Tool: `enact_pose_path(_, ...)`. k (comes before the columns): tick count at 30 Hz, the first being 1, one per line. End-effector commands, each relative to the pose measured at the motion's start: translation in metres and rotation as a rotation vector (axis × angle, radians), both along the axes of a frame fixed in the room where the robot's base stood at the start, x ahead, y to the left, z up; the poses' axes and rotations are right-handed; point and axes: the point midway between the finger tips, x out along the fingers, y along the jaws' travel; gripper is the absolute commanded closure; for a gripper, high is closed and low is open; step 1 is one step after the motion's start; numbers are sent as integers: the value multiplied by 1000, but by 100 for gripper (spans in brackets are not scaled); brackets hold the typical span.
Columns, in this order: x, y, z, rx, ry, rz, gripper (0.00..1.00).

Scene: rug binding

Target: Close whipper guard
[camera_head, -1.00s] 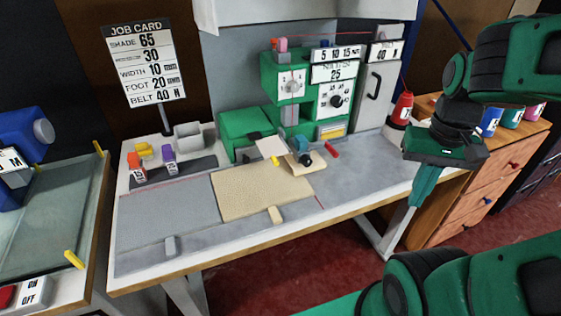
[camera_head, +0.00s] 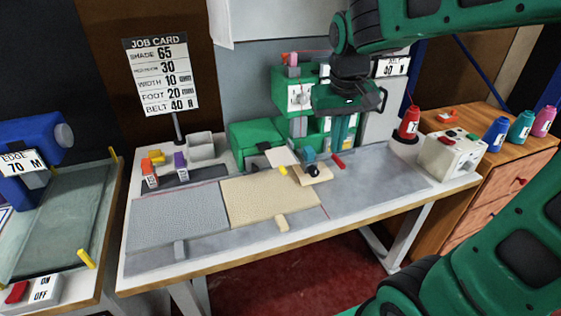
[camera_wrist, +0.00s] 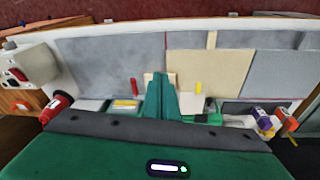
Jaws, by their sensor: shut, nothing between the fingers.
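The green whipper machine (camera_head: 256,133) stands at the back of the bench, its right half partly hidden by my gripper. A pale plate (camera_head: 282,157), a small wooden block with a dark teal part (camera_head: 311,168) and a red bar (camera_head: 338,161) sit at its front. I cannot tell which part is the guard. My gripper (camera_head: 342,135) hangs in front of the machine's right side, pointing down. In the wrist view my gripper (camera_wrist: 161,80) has its green fingers together and empty, over the bench near the red bar (camera_wrist: 134,87). I cannot tell whether it touches anything.
A beige rug piece (camera_head: 262,198) and a grey one lie on the bench (camera_head: 375,188). A red cone spool (camera_head: 409,123) and a white box with buttons (camera_head: 452,155) stand to the right. Orange and purple clips (camera_head: 180,163) lie at the left. The bench's front right is clear.

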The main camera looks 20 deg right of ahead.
Motion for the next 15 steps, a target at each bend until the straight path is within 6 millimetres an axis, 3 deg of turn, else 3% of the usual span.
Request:
enact_pose_path(1, 24, 27, 5, -6, -20, 58, 100)
enact_pose_path(3, 49, 58, 11, -9, -49, 114, 100)
enact_pose_path(6, 70, 92, 16, -8, -77, 171, 100)
enact_pose_path(9, 81, 109, 17, -6, -92, 197, 100)
enact_pose_path(15, 87, 111, -2, -6, -92, 201, 100)
